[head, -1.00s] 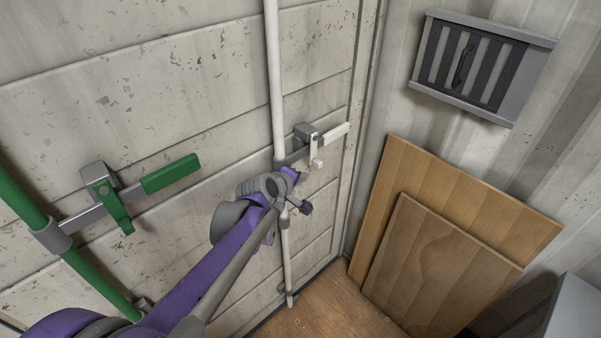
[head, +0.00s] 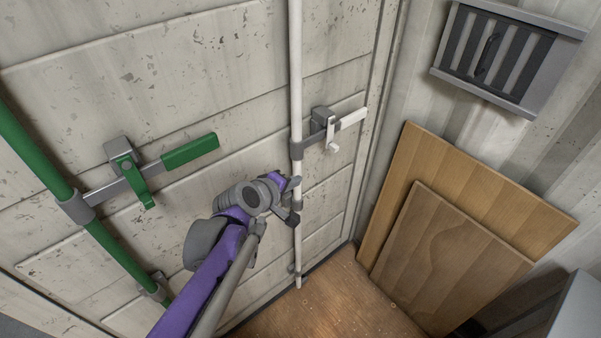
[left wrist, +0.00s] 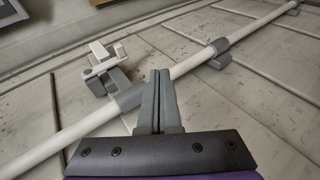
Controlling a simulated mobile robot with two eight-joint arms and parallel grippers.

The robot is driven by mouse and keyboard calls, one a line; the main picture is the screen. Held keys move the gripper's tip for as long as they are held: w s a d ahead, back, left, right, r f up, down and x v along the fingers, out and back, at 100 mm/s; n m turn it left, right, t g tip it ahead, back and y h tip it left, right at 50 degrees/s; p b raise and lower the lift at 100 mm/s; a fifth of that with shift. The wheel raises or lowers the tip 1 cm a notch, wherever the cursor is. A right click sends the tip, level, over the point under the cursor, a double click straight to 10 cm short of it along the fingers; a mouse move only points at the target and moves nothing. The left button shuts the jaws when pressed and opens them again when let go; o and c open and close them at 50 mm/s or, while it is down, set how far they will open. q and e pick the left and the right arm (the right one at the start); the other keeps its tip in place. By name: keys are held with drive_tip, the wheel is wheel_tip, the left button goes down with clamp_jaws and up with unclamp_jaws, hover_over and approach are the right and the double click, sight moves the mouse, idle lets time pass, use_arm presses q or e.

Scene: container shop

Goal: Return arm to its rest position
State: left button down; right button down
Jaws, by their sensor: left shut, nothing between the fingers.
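My left arm, purple and grey, reaches in from the bottom of the head view. Its gripper (head: 292,186) is near the white locking bar, below the white handle (head: 345,121) and its grey latch. In the left wrist view the two grey fingers (left wrist: 160,84) are together with nothing between them. There they overlap the white bar (left wrist: 190,62) in the picture; whether they touch it I cannot tell. The white handle's latch (left wrist: 104,66) shows just left of the fingers. My right gripper is in neither view.
A green bar (head: 42,161) with a green handle (head: 190,151) is on the container door at left. Wooden boards (head: 450,255) lean against the right wall below a slatted vent (head: 494,58). Bare wooden floor (head: 335,300) lies between door and boards.

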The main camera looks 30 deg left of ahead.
use_arm(q)
drive_tip(key=s+d+f+m+g+p, duration=0.1)
drive_tip(key=s+d+m+g+p, duration=0.2)
drive_tip(key=s+m, duration=0.4)
drive_tip(key=s+d+f+m+g+p, duration=0.2)
drive_tip(key=s+d+m, duration=0.4)
drive_tip(key=s, duration=0.6)
drive_tip(key=shift+s+d+m+g+y+p, duration=0.35)
drive_tip(key=shift+m+g+p, duration=0.3)
drive_tip(key=shift+m, duration=0.35)
